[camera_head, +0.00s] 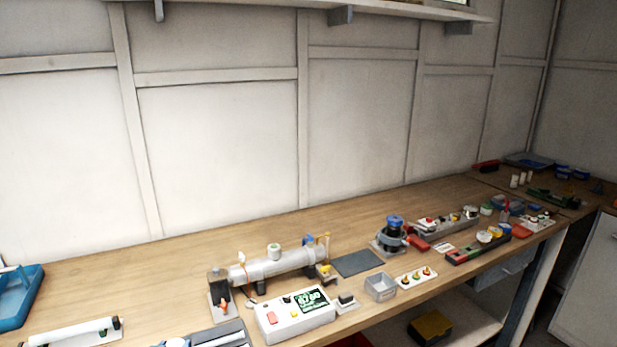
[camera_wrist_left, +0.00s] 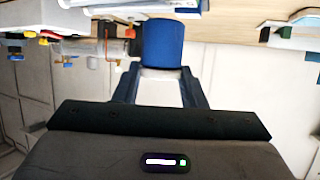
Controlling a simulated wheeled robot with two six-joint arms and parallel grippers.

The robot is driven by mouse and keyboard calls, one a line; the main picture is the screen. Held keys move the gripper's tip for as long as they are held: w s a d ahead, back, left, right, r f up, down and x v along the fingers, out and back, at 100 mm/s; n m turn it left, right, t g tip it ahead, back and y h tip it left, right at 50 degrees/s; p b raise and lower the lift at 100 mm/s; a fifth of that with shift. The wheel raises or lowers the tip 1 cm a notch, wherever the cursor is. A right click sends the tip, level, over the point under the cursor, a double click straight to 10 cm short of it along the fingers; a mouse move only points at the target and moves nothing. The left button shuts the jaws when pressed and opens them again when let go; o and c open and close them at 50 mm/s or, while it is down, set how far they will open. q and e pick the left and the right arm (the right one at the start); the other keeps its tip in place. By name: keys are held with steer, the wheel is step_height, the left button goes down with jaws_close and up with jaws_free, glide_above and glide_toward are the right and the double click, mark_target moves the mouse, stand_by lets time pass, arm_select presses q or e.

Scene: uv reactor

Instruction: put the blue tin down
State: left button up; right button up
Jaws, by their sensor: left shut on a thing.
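The blue tin (camera_wrist_left: 163,42) shows in the left wrist view as a plain blue cylinder at the fingertips of my left gripper (camera_wrist_left: 163,70). The two dark fingers are shut on it, one on each side. The wrist picture looks upside down, with the wooden worktop at its top. I cannot tell whether the tin touches a surface. I cannot make out my left gripper or the held tin in the head view. My right gripper is in neither view.
The wooden bench (camera_head: 130,270) runs along the wall. It holds a horizontal grey tube reactor (camera_head: 280,265), a white control box (camera_head: 297,318), a dark mat (camera_head: 358,263), a small grey bin (camera_head: 380,287) and a blue tray (camera_head: 20,300). Bare wood lies left of the reactor.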

arm_select(q)
steer(key=w+d+r+h, duration=0.1)
steer(key=d+r, duration=0.1)
steer(key=d, duration=0.5)
steer(key=shift+m, duration=0.4)
